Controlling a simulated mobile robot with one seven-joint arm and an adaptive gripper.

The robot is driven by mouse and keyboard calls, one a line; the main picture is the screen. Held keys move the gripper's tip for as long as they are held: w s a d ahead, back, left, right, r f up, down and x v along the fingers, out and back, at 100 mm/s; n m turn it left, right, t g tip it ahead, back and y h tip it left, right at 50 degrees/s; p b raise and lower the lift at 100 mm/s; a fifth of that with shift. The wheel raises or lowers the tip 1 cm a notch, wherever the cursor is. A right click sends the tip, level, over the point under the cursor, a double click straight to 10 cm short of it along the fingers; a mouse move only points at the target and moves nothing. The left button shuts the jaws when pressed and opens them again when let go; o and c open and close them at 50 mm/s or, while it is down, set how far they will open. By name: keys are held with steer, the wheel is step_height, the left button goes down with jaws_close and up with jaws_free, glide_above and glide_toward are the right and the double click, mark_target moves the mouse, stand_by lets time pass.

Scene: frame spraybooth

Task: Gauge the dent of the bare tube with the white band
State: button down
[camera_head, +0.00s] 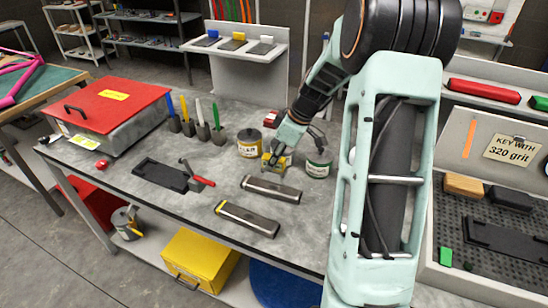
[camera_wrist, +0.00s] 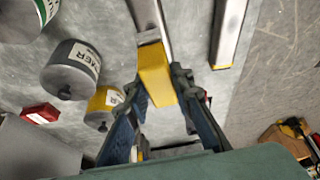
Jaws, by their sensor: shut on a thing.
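My gripper (camera_wrist: 165,120) is shut on a yellow block-like thing (camera_wrist: 155,72); in the head view the gripper (camera_head: 274,160) is low over the bench among the cans. A bare metal tube (camera_wrist: 148,14) runs away beyond the yellow thing in the wrist view; a pale stretch shows where they meet, and I cannot tell if they touch. In the head view two bare tubes lie on the bench: one nearer my gripper (camera_head: 272,188), one closer to the front edge (camera_head: 247,218). I cannot make out clearly which has the white band. No dent can be made out.
A yellow-labelled can (camera_head: 249,141) and a green-labelled can (camera_head: 319,163) flank my gripper. A black plate (camera_head: 160,173) with a red-handled clamp (camera_head: 203,181) lies left. A red-lidded box (camera_head: 106,105) and upright colored sticks (camera_head: 200,115) stand farther back.

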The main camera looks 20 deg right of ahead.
mark_target(274, 172)
steer(key=shift+f+b, duration=0.95)
steer(key=shift+f, duration=1.7)
steer(key=shift+b, duration=0.35)
steer(key=shift+f+b, duration=0.6)
steer(key=shift+b, duration=0.15)
steer(key=c, duration=1.6)
jaws_free()
steer(key=v, duration=1.2)
steer(key=shift+r, duration=0.1)
